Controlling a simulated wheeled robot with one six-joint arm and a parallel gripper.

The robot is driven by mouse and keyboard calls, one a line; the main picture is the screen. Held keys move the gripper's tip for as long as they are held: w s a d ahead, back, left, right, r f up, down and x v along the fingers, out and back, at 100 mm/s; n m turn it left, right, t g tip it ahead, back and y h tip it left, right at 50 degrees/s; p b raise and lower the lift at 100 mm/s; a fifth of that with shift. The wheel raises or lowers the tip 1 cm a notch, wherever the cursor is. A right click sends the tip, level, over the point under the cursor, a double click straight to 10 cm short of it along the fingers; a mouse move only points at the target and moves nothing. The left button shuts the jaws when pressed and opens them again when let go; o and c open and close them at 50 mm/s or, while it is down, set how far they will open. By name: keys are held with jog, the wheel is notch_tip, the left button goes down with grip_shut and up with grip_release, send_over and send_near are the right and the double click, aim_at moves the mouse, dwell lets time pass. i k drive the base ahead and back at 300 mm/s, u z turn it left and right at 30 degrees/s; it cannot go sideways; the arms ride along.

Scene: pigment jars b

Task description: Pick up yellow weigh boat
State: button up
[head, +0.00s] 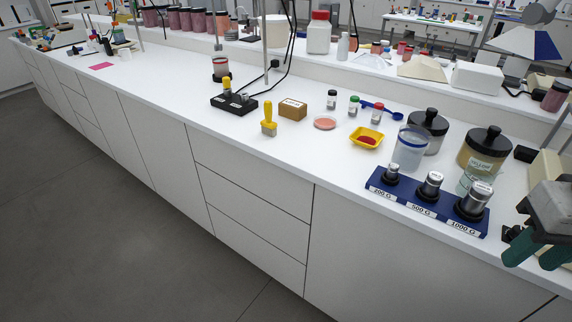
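The yellow weigh boat (376,133) lies on the white counter, right of the middle of the head view. It is a shallow, square-looking dish with a small heap of dark red powder in it. Its rim is in clear view and nothing covers it.
Right of the boat stand a clear beaker (411,150) and black-lidded jars (484,158). A blue weight block (413,200) is in front. Small vials and a blue scoop (383,111) lie behind; a pink dish (325,123) is left. The counter's front-left is clear.

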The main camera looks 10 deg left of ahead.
aim_at(366, 138)
jog(key=u, duration=0.5)
jog(key=k, duration=0.7)
jog(key=u, duration=0.95)
jog(key=i, duration=1.55)
jog(key=z, duration=1.3)
jog(key=i, duration=0.6)
jog(key=z, duration=0.65)
